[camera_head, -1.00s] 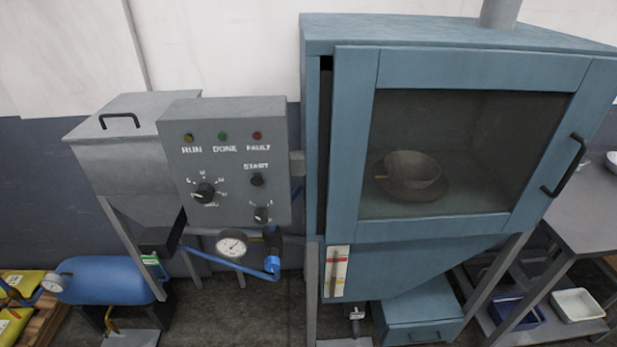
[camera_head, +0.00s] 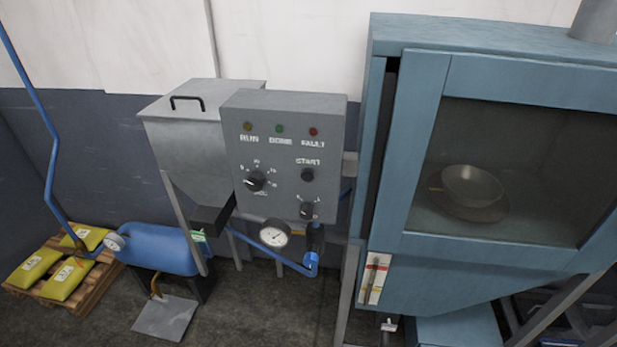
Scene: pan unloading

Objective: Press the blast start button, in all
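The start button (camera_head: 307,175) is a dark round knob under the START label, at the right side of the grey control panel (camera_head: 270,190). The panel stands left of the blue blast cabinet (camera_head: 406,150). RUN, DONE and FAULT lamps sit along its top; none looks brightly lit. A larger dial (camera_head: 254,181) is left of the button and a smaller knob (camera_head: 306,210) is below it. The cabinet door looks shut, and a round pan (camera_head: 472,184) shows behind its window. My gripper is not in view.
A grey hopper (camera_head: 200,135) stands left of the panel. Below are a pressure gauge (camera_head: 274,234), a blue pipe and a blue tank (camera_head: 160,247). Yellow bags (camera_head: 35,267) lie on a pallet at the left. The floor in front shows some free room.

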